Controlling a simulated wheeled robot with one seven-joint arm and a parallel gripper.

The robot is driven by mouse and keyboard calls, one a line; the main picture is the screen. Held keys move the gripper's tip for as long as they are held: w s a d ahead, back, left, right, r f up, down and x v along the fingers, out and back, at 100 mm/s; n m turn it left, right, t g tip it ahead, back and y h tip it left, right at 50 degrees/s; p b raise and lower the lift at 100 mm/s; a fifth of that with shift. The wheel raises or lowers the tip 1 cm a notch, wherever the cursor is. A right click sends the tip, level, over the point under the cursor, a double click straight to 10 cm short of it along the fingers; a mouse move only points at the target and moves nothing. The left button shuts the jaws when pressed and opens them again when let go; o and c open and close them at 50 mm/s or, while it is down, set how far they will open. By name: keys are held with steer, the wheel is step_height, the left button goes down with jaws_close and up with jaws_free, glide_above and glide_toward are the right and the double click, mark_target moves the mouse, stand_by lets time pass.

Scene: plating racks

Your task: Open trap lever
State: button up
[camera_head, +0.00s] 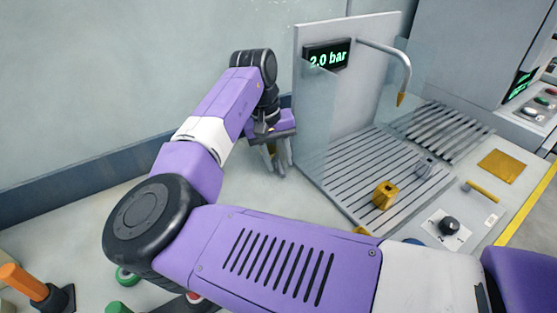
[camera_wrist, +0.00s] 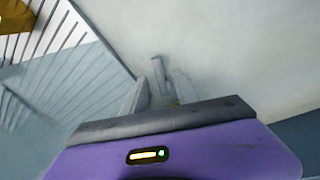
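My gripper (camera_head: 277,165) points down over the pale counter, left of the glass-sided washing bay. Its two grey fingers are apart in the wrist view (camera_wrist: 160,82). A small grey upright piece (camera_wrist: 157,68) shows between the fingers there; I cannot tell whether they touch it or whether it is the trap lever. A bit of brass colour shows between the fingers in the head view. An orange-handled lever (camera_head: 22,281) stands at the lower left, and a yellow handle (camera_head: 482,191) lies on the right panel. No label marks which is the trap lever.
The bay's slatted rack (camera_head: 350,165) holds a brass block (camera_head: 384,195). A glass pane (camera_head: 317,125) stands close right of my gripper, and a spout (camera_head: 404,75) hangs over the rack. A display (camera_head: 327,56) reads 2.0 bar. A black knob (camera_head: 449,225) sits at the front.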

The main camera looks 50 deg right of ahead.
steer(key=shift+f, duration=0.3)
jaws_close()
